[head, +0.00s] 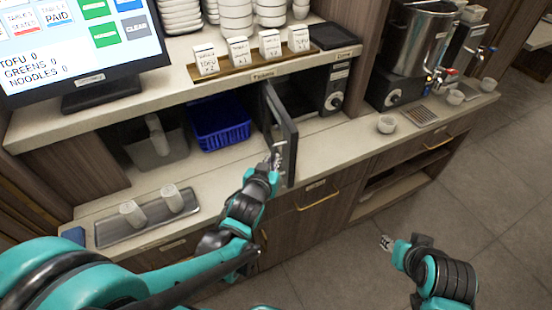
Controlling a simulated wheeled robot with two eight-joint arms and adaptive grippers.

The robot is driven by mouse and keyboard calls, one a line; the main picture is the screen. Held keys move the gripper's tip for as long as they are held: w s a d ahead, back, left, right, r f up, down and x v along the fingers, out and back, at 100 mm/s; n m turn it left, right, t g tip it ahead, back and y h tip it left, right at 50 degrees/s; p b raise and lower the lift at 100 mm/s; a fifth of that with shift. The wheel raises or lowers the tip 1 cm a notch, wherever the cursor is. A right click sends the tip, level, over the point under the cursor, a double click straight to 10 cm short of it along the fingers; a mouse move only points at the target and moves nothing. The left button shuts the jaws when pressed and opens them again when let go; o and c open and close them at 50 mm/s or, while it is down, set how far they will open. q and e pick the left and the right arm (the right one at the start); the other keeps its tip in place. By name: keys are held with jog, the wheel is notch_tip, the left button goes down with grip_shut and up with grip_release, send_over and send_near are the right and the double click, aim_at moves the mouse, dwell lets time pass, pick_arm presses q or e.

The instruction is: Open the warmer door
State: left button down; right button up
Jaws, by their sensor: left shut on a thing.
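The warmer (338,88) is a dark box with a round knob on the lower shelf under the counter. Its dark door (290,152) is swung out, standing edge-on toward me at the box's left side. My left gripper (275,160) is shut on the door's handle, on the door's left face.
A blue basket (220,125) sits on the shelf left of the door. A metal tray (150,232) with two white cups lies at the front left. Upper shelf holds white ticket cards (238,52) on a wooden stand. Small bowls (386,124) stand on the right counter. Open floor lies right.

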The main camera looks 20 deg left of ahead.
pick_arm(q)
jog(key=shift+s+f, duration=0.1)
jog(key=c, duration=1.6)
grip_release()
jog(key=v, duration=1.2)
jog(key=s+f+g+h, duration=0.1)
jog(key=s+f+g, duration=0.3)
jog(key=g, duration=0.2)
jog(key=shift+s+f+m, duration=0.2)
jog(key=shift+f+m, duration=0.1)
jog(key=shift+m, duration=0.1)
